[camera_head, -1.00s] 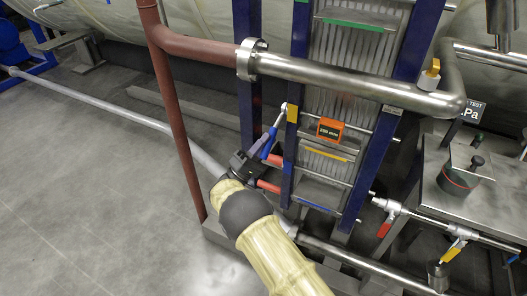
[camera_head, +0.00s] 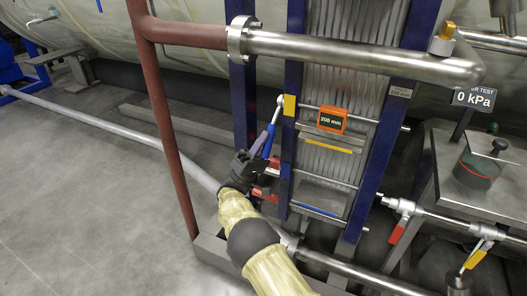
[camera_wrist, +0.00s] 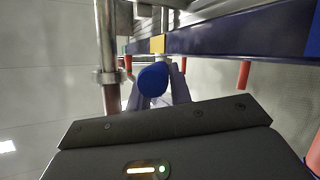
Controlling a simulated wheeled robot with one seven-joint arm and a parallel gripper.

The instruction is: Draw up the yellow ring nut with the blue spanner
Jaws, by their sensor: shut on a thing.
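The blue spanner (camera_head: 270,139) has a blue handle and a bright metal shank that runs up to a round head (camera_head: 280,100) at the blue frame post. A yellow block (camera_head: 290,105) sits on that post beside the head; I cannot tell whether it is the ring nut or a marking. My gripper (camera_head: 263,146) is shut on the spanner's handle, low on it. In the wrist view, the rounded blue handle end (camera_wrist: 152,78) shows between my fingers (camera_wrist: 162,96), with the yellow block (camera_wrist: 157,43) beyond. The spanner's head is hidden there.
An orange-framed display (camera_head: 332,120) reads 200 mm on the plate stack. A red pipe (camera_head: 165,120) stands left of my arm, and a steel pipe (camera_head: 350,50) crosses above. Red and yellow valve levers (camera_head: 398,230) are at right. Open floor (camera_head: 80,200) lies left.

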